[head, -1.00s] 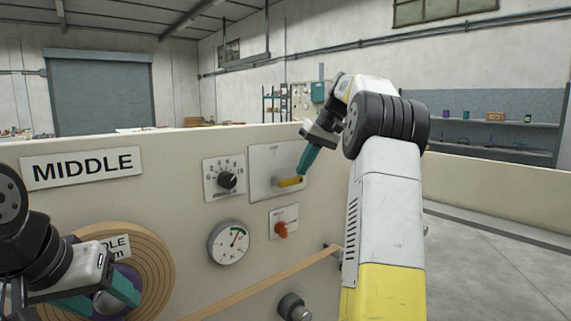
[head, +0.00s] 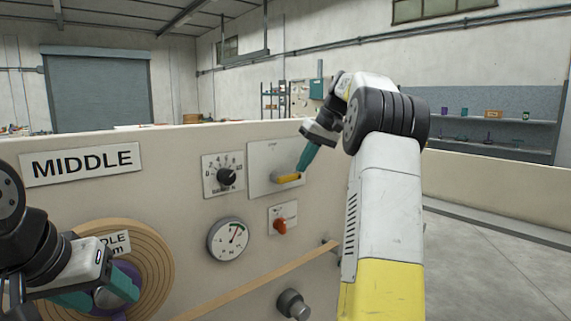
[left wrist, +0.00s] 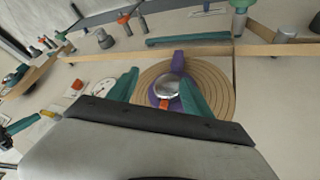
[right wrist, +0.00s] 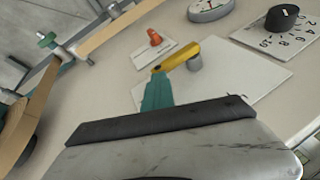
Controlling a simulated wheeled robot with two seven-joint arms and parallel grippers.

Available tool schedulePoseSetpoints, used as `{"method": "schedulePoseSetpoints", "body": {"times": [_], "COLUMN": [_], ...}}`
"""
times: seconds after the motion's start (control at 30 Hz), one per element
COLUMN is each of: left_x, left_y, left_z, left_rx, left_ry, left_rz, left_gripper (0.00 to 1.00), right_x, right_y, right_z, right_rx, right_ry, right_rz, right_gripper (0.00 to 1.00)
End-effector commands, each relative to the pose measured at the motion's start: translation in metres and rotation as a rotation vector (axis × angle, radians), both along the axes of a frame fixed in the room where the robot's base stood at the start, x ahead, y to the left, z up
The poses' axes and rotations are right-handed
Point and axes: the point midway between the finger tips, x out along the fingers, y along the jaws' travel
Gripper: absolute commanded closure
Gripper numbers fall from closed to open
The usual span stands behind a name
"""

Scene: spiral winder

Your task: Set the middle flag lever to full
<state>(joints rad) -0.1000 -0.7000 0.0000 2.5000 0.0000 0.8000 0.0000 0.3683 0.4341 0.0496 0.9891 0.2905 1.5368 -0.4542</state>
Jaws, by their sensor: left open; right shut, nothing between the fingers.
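The yellow flag lever (head: 289,178) sits on a pale plate (head: 262,160) on the panel marked MIDDLE (head: 82,165). It lies roughly level in the head view. My right gripper (head: 303,172) is shut, with its teal fingertips at the lever's right end. In the right wrist view the lever (right wrist: 176,54) runs from its grey pivot to the fingertips (right wrist: 158,78), which appear to touch its free end. My left gripper (head: 100,292) is open in front of the wound roll (head: 152,265). In the left wrist view its fingers (left wrist: 158,90) stand either side of the roll's hub.
Around the lever are a black dial knob (head: 227,176), a round gauge (head: 228,240) and a red-orange switch (head: 280,226). A tan strip (head: 255,285) runs from the roll toward the right. A grey knob (head: 293,304) sticks out low on the panel.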

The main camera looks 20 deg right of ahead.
Motion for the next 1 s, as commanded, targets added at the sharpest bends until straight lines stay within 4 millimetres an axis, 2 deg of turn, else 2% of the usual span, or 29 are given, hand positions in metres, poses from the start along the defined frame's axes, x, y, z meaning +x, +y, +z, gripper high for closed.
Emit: {"method": "schedulePoseSetpoints", "body": {"times": [0.03,0.13,0.4,0.6,1.0], "left_x": [0.000,0.000,0.000,0.000,0.000], "left_y": [0.000,0.000,0.000,0.000,0.000], "left_z": [0.000,0.000,0.000,0.000,0.000], "left_rx": [0.000,0.000,0.000,0.000,0.000], "left_ry": [0.000,0.000,0.000,0.000,0.000], "left_rz": [0.000,0.000,0.000,0.000,0.000], "left_gripper": [0.41,0.41,0.41,0.41,0.41], "right_x": [-0.001,-0.003,-0.015,-0.021,-0.023], "right_y": [-0.006,-0.009,-0.022,-0.027,-0.028], "right_z": [-0.013,-0.006,0.044,0.064,0.070], "right_rx": [-0.005,-0.005,-0.004,-0.002,-0.001], "right_ry": [0.028,0.026,0.006,0.000,-0.001], "right_rz": [-0.006,-0.008,-0.005,-0.002,0.000], "right_gripper": [1.00,1.00,1.00,1.00,1.00]}}
